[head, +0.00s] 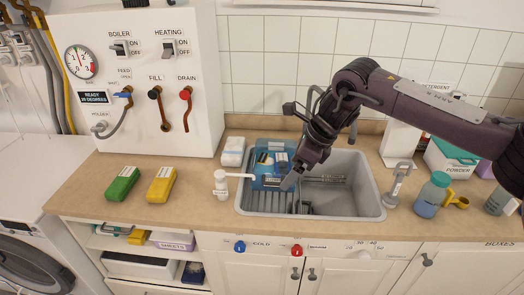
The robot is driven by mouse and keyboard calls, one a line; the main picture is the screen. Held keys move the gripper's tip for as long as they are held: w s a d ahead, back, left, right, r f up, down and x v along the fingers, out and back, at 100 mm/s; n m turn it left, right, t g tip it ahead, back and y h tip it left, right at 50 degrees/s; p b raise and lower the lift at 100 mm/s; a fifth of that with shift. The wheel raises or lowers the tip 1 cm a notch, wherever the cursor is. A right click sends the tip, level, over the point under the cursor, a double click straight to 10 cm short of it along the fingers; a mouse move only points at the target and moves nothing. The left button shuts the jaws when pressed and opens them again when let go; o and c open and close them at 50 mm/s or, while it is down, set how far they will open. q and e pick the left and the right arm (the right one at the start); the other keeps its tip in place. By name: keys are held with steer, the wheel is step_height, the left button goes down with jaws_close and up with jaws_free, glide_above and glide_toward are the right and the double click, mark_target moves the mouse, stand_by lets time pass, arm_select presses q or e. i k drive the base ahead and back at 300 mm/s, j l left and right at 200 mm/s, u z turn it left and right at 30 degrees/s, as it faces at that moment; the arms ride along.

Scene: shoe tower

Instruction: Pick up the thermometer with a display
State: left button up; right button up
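My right arm comes in from the right, and my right gripper (290,182) points down over the left part of the sink, beside a blue bin (267,181) with a small dark label. Its fingertips are small and partly hidden by the wrist, so I cannot tell if they are open or hold anything. Small items, one with a pale face (281,159), show in the blue bin; I cannot tell whether one is the thermometer.
The grey sink (362,203) has a white tap (222,184) at its left. Green (122,184) and yellow (161,185) blocks lie on the left counter. A blue bottle (432,195) and a powder box (450,157) stand right.

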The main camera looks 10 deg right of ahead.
mark_target(262, 159)
steer(key=i, duration=1.3)
